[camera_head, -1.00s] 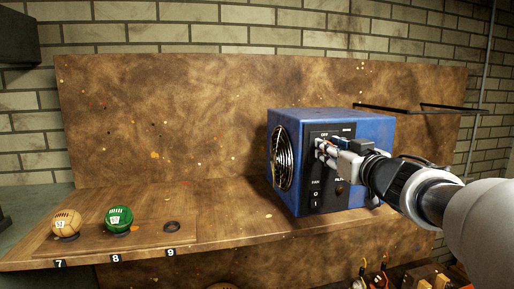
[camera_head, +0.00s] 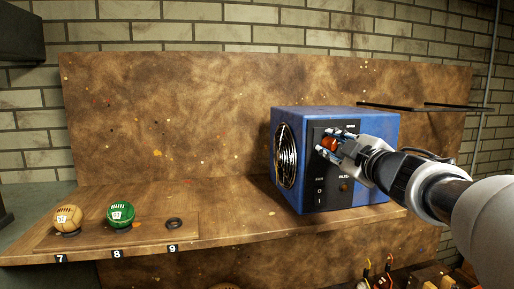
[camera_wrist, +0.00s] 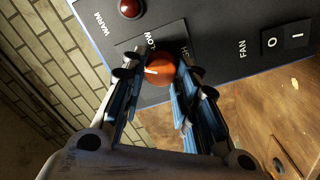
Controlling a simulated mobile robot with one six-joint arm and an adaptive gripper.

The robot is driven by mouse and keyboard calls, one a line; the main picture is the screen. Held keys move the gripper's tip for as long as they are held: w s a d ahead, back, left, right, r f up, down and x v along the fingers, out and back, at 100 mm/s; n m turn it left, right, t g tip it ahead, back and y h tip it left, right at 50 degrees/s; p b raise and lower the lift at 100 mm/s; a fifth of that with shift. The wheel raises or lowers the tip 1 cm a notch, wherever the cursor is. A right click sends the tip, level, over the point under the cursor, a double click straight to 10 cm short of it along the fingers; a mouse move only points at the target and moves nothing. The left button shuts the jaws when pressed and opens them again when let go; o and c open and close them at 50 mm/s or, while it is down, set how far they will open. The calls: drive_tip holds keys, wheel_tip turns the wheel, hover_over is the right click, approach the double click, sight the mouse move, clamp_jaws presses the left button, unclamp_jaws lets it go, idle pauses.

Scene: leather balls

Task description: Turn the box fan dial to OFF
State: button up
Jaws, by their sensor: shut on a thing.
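The blue box fan (camera_head: 360,125) stands on the wooden shelf at right in the head view, its black control panel (camera_head: 325,197) facing me. The round orange dial (camera_wrist: 160,70) on the panel has a pale pointer mark. It also shows in the head view (camera_head: 332,144). My gripper (camera_wrist: 157,73) is shut on the dial, one finger on each side. A LOW label is readable beside the dial; another label is partly covered by a finger. I cannot read an OFF label.
A FAN rocker switch (camera_wrist: 285,41) and a red lamp (camera_wrist: 130,8) marked WARM sit on the panel. A tan ball (camera_head: 68,218) and a green ball (camera_head: 121,213) rest at left, beside an empty ring (camera_head: 174,223). The shelf between is clear.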

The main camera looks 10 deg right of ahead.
drive_tip(key=n+b, duration=0.2)
drive_tip(key=n, duration=0.4)
drive_tip(key=shift+f+n, duration=0.1)
drive_tip(key=shift+n, duration=0.3)
drive_tip(key=shift+b, duration=0.3)
drive_tip(key=o, duration=1.1)
drive_tip(key=shift+c, duration=0.2)
